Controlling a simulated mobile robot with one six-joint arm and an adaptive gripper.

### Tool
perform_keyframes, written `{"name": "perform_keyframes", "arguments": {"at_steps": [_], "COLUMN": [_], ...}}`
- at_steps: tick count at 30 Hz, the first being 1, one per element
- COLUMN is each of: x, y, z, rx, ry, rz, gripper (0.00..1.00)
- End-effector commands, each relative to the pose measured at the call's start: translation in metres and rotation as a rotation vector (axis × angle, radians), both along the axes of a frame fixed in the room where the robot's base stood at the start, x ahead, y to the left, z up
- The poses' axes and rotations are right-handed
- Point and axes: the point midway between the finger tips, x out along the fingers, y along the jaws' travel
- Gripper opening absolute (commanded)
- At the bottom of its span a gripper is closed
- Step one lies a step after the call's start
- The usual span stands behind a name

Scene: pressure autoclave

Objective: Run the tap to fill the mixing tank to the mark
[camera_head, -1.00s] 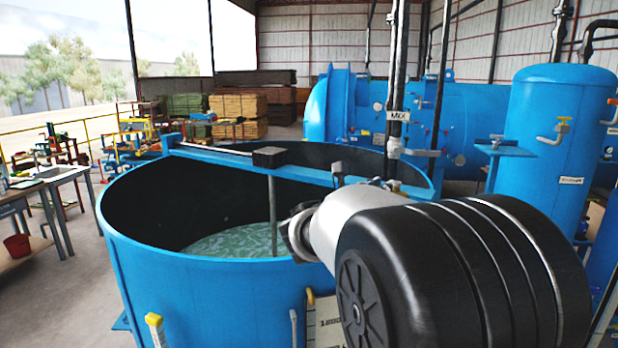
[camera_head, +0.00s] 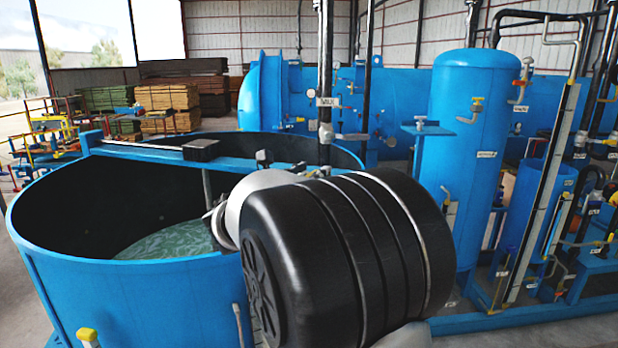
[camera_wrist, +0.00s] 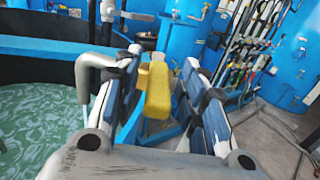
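The blue mixing tank (camera_head: 150,300) stands at the left in the head view, open at the top. Greenish water (camera_head: 165,242) lies well below its rim; the water also shows at the left of the wrist view (camera_wrist: 30,125). I cannot make out a fill mark. In the wrist view my gripper (camera_wrist: 162,58) is open, with a finger on either side of a yellow handle (camera_wrist: 157,92). The handle appears free of the right finger; contact with the left is unclear. A grey bent pipe (camera_wrist: 95,68) is beside the left finger. My arm hides the gripper in the head view.
A dark vertical pipe with a label (camera_head: 325,100) rises behind the tank. A blue upright vessel (camera_head: 470,150) and pipework (camera_head: 560,190) stand at the right. A yellow-capped fitting (camera_head: 88,336) is on the tank's front. Timber stacks (camera_head: 168,97) are behind.

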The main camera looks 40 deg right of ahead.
Motion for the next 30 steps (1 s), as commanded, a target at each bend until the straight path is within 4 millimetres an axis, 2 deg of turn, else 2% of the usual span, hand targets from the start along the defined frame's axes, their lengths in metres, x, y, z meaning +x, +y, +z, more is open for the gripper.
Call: {"name": "perform_keyframes", "arguments": {"at_steps": [5,15,21,30], "x": [-0.002,-0.023,-0.033,-0.038], "y": [0.009,0.075,0.104,0.114], "z": [0.0,0.001,0.0,0.0], "rx": [0.001,-0.001,0.0,0.0], "ry": [0.0,-0.001,0.0,0.0], "rz": [0.001,0.006,0.003,0.0], "gripper": [0.38,0.38,0.38,0.38]}}
